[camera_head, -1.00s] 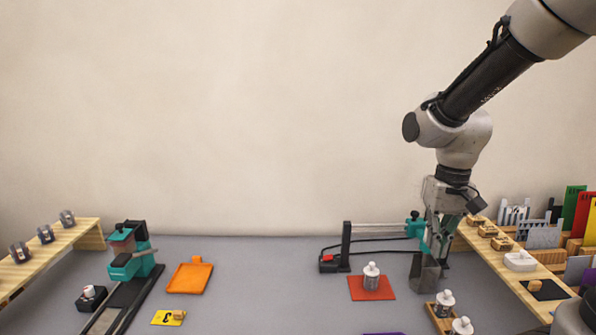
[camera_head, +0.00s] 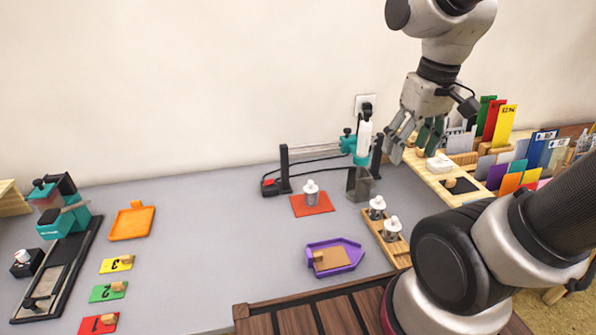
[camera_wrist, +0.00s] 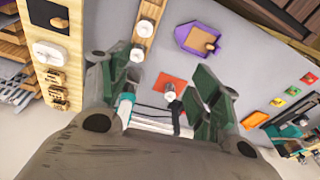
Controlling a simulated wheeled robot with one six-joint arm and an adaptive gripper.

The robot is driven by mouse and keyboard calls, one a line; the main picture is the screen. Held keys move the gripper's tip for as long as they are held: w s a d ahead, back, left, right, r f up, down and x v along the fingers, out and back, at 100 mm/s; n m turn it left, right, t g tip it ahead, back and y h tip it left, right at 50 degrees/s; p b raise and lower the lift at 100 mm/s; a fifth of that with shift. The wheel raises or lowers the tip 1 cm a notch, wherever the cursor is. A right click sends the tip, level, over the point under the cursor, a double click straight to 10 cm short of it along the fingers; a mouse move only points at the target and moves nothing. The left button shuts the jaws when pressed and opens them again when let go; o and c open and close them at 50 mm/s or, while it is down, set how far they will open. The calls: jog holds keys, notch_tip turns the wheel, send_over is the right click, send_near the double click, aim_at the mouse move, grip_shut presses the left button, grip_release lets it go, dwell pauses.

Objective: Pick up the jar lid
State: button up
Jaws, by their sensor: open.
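A clear jar with a white knobbed lid (camera_head: 311,186) stands upright on a red mat (camera_head: 325,208). Two similar white-topped jars (camera_head: 377,207) (camera_head: 392,229) stand in a wooden rack to its right. A separate white knobbed piece (camera_head: 438,163) lies on the wooden shelf; I cannot tell whether it is a lid. My gripper (camera_head: 408,150) is open and empty, up at the back right by the shelf. In the wrist view, my open gripper (camera_wrist: 165,85) frames the red mat and its jar (camera_wrist: 172,93), well beyond the fingertips.
A teal clamp stand (camera_head: 356,146) with a white cylinder stands close left of my gripper. A purple tray (camera_head: 334,257) lies in front. An orange tray (camera_head: 132,222), number cards and a teal press (camera_head: 62,215) are left. Upright colored cards crowd the right.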

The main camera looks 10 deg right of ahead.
jog(key=w+a+f+m+g, duration=0.2)
jog(key=w+a+f+m, duration=0.15)
jog(key=w+f, duration=0.3)
jog(key=m+t+y, duration=0.1)
jog(key=m+t, duration=0.1)
jog(key=m, duration=2)
send_over(311, 182)
jog(key=d, duration=0.2)
jog(key=f, duration=0.9)
jog(key=shift+s+a+f, duration=0.25)
jog(key=shift+s+f, duration=0.1)
jog(key=shift+s, duration=0.05)
jog(key=shift+w+m, duration=0.25)
jog(key=shift+m, duration=1)
jog(key=shift+f, duration=0.15)
jog(key=f, duration=0.2)
jog(key=a+f, duration=0.1)
jog(key=f, duration=0.4)
jog(key=shift+w+a+f, duration=0.15)
jog(key=shift+w+f, duration=0.05)
